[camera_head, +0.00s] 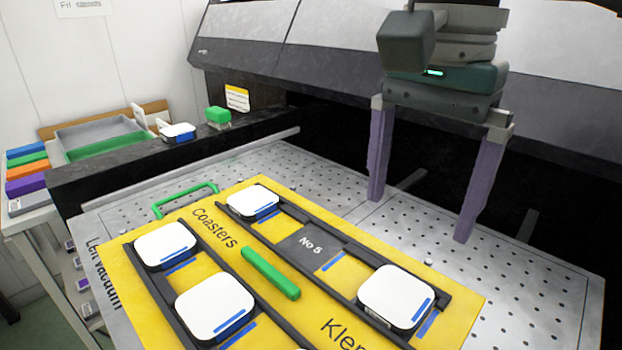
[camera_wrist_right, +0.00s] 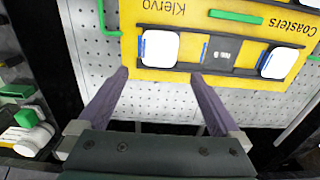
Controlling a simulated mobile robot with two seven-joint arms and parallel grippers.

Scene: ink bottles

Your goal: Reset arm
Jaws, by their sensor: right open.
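My right gripper (camera_head: 421,207) hangs open and empty over the perforated metal bed, behind the right part of the yellow board. Its two purple fingers are wide apart and point down. In the right wrist view the open right gripper (camera_wrist_right: 158,76) has nothing between its fingers. My left gripper is not in view.
A yellow board (camera_head: 340,325) with dark rails holds several white coasters, one at the front right (camera_head: 397,296). A green bar (camera_head: 270,272) lies mid-board. The perforated bed (camera_head: 535,290) is clear at right. A dark machine hood (camera_head: 330,60) stands behind.

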